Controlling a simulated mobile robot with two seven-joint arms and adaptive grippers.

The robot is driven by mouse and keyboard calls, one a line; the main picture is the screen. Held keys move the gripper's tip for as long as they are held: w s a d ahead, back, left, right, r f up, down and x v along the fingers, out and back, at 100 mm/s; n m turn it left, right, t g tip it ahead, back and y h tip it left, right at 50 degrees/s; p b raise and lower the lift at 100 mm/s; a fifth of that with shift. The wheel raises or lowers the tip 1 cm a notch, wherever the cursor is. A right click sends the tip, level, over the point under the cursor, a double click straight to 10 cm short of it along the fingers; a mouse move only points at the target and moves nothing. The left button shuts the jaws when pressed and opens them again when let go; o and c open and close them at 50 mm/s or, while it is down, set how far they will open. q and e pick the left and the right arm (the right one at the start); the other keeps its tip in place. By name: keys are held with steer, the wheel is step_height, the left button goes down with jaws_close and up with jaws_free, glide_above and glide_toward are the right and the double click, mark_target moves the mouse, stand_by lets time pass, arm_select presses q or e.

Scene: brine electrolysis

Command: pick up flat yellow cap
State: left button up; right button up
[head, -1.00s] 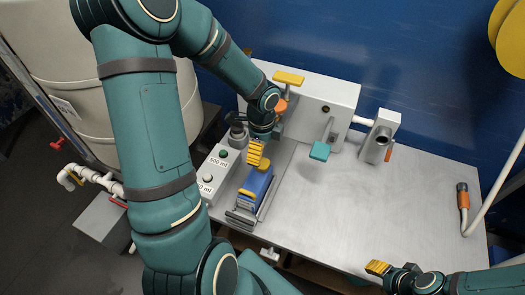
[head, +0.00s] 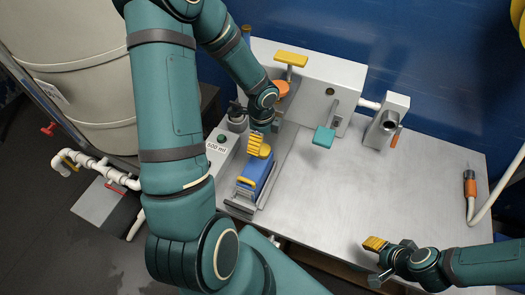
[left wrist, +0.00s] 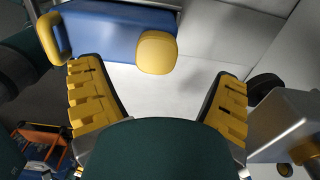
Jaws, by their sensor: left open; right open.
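The flat yellow cap (left wrist: 157,52) sits on the blue container (left wrist: 115,28). In the left wrist view it lies between the fingertip lines, apart from both fingers. In the head view the cap (head: 265,151) is beside my left gripper (head: 254,143), partly close behind its yellow fingers. The container (head: 256,175) has a yellow handle (left wrist: 55,36) at one end. My left gripper (left wrist: 158,78) is open and empty over the container. My right gripper (head: 375,244) is open and empty near the table's front right.
The container rests in a metal holder (head: 240,207) beside a grey box with buttons (head: 222,139). A white housing with a yellow T-handle (head: 290,60) and a teal lever (head: 324,136) stand behind. An orange-tipped hose (head: 470,188) lies right. The table (head: 340,195) middle is clear.

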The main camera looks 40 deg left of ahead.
mark_target(262, 149)
arm_select(q)
steer(key=f, duration=0.1)
steer(key=f+b, duration=0.1)
steer(key=f, duration=0.3)
steer(key=shift+s+d+f, duration=0.1)
steer(key=shift+d, duration=0.15)
arm_select(e)
steer(key=shift+f, duration=0.8)
arm_select(q)
steer(key=c, duration=1)
